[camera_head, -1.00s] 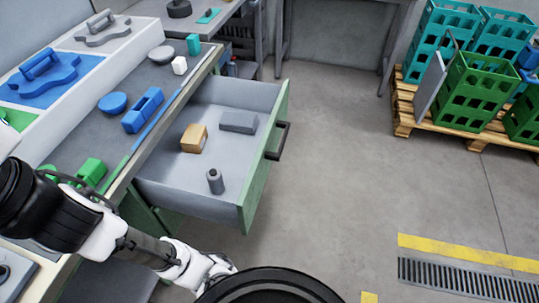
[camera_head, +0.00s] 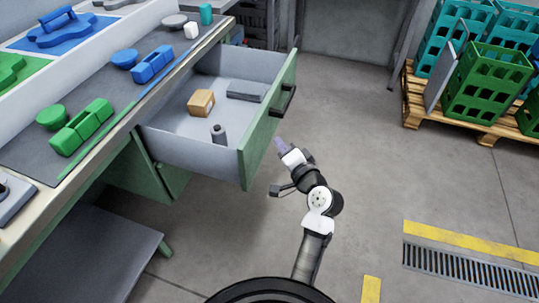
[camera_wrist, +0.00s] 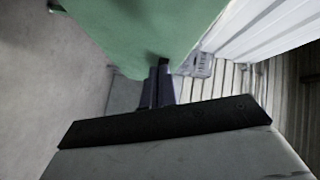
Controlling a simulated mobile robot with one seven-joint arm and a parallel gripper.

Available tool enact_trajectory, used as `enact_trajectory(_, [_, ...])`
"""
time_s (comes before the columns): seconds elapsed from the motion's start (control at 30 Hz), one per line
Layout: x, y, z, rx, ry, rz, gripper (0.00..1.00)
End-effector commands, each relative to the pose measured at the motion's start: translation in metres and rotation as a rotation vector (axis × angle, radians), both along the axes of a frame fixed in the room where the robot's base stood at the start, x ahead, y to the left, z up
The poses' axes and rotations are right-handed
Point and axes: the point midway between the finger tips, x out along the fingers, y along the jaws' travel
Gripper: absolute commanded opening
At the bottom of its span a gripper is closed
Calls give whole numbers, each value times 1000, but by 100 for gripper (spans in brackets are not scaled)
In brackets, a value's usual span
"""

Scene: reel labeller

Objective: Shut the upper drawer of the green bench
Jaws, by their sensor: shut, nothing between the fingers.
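The upper drawer (camera_head: 185,158) of the green bench (camera_head: 150,172) stands pulled far out. Its green front (camera_head: 260,135) carries a dark bar handle (camera_head: 284,100). Inside lie a tan box (camera_head: 201,103), a flat grey block (camera_head: 247,91) and a small dark cylinder (camera_head: 218,134). My gripper (camera_head: 281,143) is shut and empty, on the outer side of the drawer front, below the handle in the picture. In the wrist view, its dark fingertips (camera_wrist: 160,75) point at a green panel (camera_wrist: 140,30). I cannot tell whether they touch it.
The bench top (camera_head: 95,110) bears green and blue blocks and discs near its edge. A lower shelf (camera_head: 105,245) juts out at the left. Crates on a pallet (camera_head: 425,113) stand at the back right. The floor (camera_head: 370,160) between is clear.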

Motion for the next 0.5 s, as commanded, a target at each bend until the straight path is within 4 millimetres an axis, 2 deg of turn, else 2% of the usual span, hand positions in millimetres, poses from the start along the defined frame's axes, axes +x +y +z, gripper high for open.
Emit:
enact_trajectory(0.03, [-12,-16,-20,93,43,-12,0])
enact_trajectory(0.1, [-26,-31,-37,214,81,-15,0])
enact_trajectory(0.23, [-45,-47,-52,364,113,-17,0])
enact_trajectory(0.37, [-48,-50,-55,414,119,-15,0])
enact_trajectory(0.5, [-34,-43,-53,416,118,-11,0])
